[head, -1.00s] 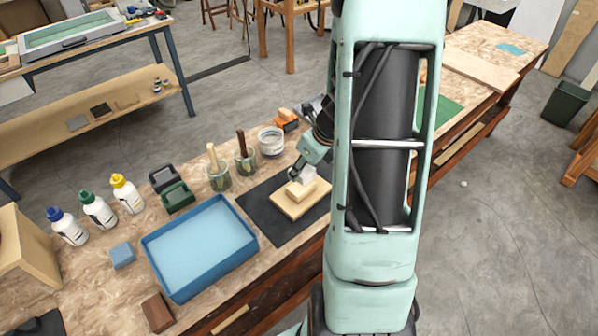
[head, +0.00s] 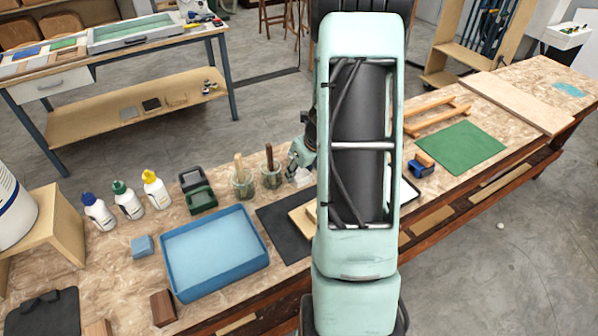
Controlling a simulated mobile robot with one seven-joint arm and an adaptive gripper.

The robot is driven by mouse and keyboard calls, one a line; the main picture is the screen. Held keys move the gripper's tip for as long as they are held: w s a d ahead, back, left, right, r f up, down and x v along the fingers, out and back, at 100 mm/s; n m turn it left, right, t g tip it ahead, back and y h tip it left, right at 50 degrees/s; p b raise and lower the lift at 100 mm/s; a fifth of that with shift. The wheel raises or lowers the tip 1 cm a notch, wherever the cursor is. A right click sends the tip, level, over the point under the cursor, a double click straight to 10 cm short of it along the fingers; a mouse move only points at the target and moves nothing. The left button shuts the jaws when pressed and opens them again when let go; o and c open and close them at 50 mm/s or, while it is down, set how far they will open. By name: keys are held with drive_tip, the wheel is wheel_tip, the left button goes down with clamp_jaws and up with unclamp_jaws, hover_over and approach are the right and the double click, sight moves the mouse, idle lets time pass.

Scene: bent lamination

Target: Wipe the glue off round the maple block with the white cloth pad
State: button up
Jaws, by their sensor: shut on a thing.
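My gripper (head: 299,168) shows just left of my arm in the head view. It is shut on the white cloth pad (head: 302,178), of which only a small pale part shows. The maple block (head: 311,211) is mostly hidden behind my arm; a sliver of it shows on a pale wooden board (head: 298,222). The board lies on a black mat (head: 277,222). The pad appears apart from the block, farther back on the bench. Any glue round the block is too small or hidden to tell.
A blue tray (head: 179,281) stands left of the mat. Jars with brushes (head: 243,186) stand close to my gripper's left. Several glue bottles (head: 129,203) and a green container (head: 200,199) are farther left. A green mat (head: 460,147) lies on the bench at right.

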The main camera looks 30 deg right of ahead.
drive_tip(key=f+b, duration=0.3)
drive_tip(key=s+f+b, duration=0.1)
drive_tip(key=f+b, duration=0.2)
drive_tip(key=s+f+b, duration=0.1)
drive_tip(key=f+b, duration=0.2)
drive_tip(key=shift+f+b, duration=0.15)
drive_tip(key=shift+b, duration=0.15)
drive_tip(key=shift+d, duration=0.3)
drive_tip(key=d+p, duration=0.1)
drive_tip(key=d, duration=0.3)
drive_tip(key=shift+r, duration=0.2)
drive_tip(key=shift+a, duration=2.3)
drive_tip(key=shift+f+b, duration=0.35)
drive_tip(key=shift+b, duration=0.15)
drive_tip(key=shift+d, duration=0.15)
drive_tip(key=shift+d+r, duration=0.15)
drive_tip(key=shift+d, duration=0.55)
